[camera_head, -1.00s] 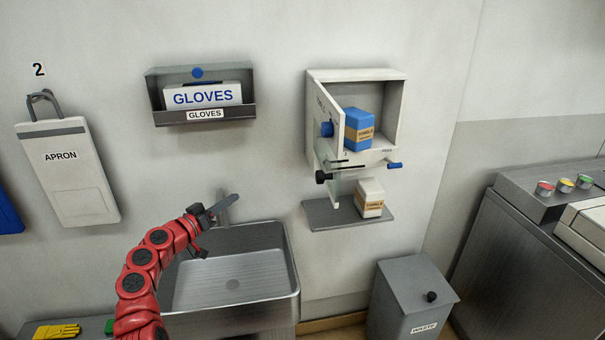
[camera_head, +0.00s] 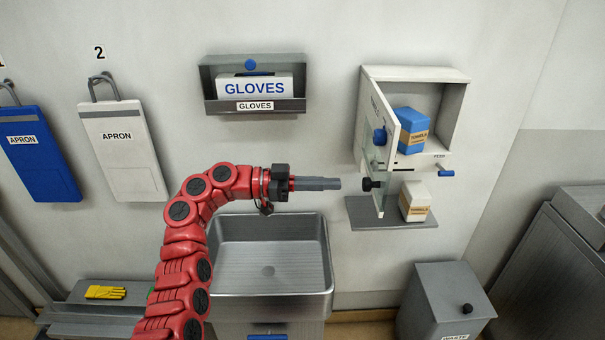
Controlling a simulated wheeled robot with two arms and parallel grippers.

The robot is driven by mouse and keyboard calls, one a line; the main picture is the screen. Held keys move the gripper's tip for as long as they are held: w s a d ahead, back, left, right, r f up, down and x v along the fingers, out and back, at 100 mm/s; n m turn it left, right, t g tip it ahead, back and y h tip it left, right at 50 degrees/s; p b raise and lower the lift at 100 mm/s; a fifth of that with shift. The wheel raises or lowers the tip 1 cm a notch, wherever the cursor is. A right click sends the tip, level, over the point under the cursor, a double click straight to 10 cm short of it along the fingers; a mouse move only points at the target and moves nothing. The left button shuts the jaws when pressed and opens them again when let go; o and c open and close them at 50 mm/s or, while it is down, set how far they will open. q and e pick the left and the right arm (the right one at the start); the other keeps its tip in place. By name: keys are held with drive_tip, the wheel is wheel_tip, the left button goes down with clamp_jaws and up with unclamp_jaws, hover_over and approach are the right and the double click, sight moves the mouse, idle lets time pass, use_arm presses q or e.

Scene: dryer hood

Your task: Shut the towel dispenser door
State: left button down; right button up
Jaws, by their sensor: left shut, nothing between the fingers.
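The towel dispenser (camera_head: 456,104) is a white box on the wall at the right. A blue towel pack (camera_head: 411,131) sits inside. A glassy lower panel with a black knob (camera_head: 369,184) also stands out below the door. My left gripper (camera_head: 336,184) is shut and empty, pointing right, just left of the black knob with a small gap. My right gripper is not in view.
A grey shelf (camera_head: 366,213) below the dispenser holds a white towel pack (camera_head: 414,201). A glove box (camera_head: 254,90) hangs above the steel sink (camera_head: 222,262). A waste bin (camera_head: 440,300) stands lower right. Aprons (camera_head: 123,150) hang at left.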

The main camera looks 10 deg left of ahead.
sight(363, 185)
use_arm(q)
drive_tip(key=p+x, duration=0.1)
drive_tip(key=x, duration=0.2)
drive_tip(key=shift+d+r+p, duration=0.15)
drive_tip(key=shift+d+p, duration=0.25)
drive_tip(key=shift+w+d, duration=0.15)
drive_tip(key=shift+d, duration=0.25)
drive_tip(key=shift+d+f, duration=0.1)
drive_tip(key=shift+f, duration=0.1)
